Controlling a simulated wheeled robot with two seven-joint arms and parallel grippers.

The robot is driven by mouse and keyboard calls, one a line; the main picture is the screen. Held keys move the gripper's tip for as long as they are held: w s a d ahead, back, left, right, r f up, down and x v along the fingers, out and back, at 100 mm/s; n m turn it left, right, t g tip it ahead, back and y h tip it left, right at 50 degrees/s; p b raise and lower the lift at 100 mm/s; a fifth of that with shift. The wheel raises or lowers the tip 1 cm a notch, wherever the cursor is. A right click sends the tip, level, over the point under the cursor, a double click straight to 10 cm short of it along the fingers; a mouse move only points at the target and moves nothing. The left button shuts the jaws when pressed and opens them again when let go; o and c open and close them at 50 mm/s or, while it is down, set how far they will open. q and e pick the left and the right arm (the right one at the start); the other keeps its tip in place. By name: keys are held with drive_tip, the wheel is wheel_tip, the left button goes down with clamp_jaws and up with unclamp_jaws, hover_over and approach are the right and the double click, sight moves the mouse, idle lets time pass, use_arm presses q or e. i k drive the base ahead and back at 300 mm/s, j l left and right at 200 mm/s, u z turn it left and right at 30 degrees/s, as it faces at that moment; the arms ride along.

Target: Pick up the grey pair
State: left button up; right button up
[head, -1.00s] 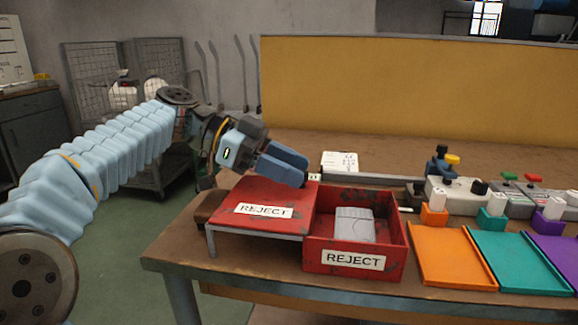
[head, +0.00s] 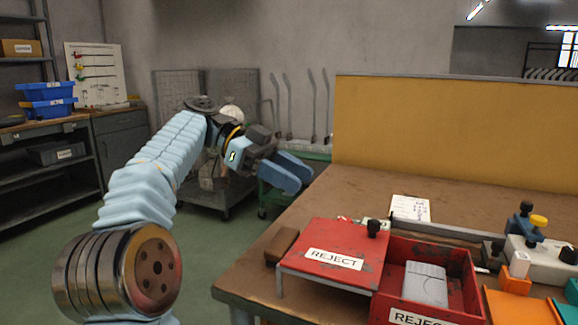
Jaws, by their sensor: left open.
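The grey pair (head: 425,284) lies folded and flat inside the open red reject bin (head: 468,302) at the lower right. My left gripper (head: 292,174) is open and empty in the air beyond the table's left edge. It is up and to the left of the bin, well apart from the grey pair. My right gripper is not in view.
A red reject lid or stand (head: 310,277) with a black knob is left of the bin, beside a brown block (head: 282,245). An orange tray (head: 520,308) and a grey device (head: 540,254) are at right. A yellow panel (head: 450,130) backs the table.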

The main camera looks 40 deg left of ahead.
sight(426, 284)
drive_tip(key=k+j, duration=0.1)
drive_tip(key=j, duration=0.45)
drive_tip(key=k+j, duration=0.1)
drive_tip(key=j, duration=0.4)
drive_tip(key=k+j, duration=0.1)
drive_tip(key=j, duration=0.45)
drive_tip(key=k+j, duration=0.1)
drive_tip(key=j, duration=0.45)
